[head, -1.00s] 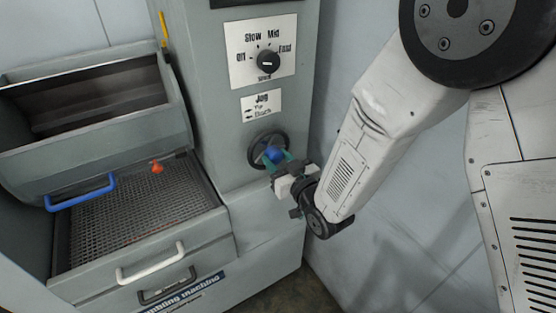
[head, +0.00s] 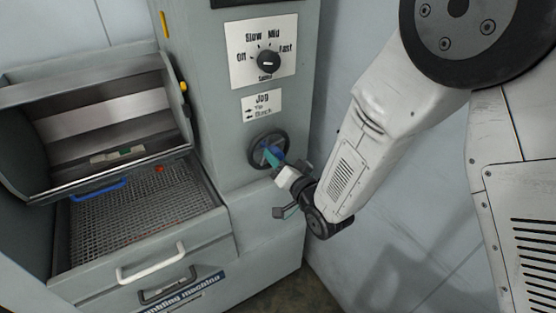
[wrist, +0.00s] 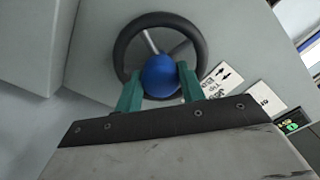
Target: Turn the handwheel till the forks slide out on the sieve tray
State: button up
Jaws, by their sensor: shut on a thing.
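The handwheel (head: 283,143) is a dark ring on the front of the grey machine, below the Jog label. My gripper (head: 275,160) is at the wheel, its green fingers shut on the blue knob; in the wrist view the blue knob (wrist: 160,75) sits between the fingers inside the dark rim (wrist: 120,45). The sieve tray (head: 130,222) is a mesh surface under the tilted drum (head: 60,125), whose open mouth faces forward. A small pale and green item (head: 118,154) lies in the drum near its lower lip. I cannot make out any forks. A small red spot (head: 159,169) shows at the tray's back.
A speed dial (head: 268,62) is above the wheel. A white handle (head: 150,264) and a dark handle (head: 167,287) are on the front. A plain wall is at right.

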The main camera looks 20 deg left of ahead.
jog(key=shift+m, duration=3.9)
jog(key=o, duration=1)
jog(key=v, duration=0.8)
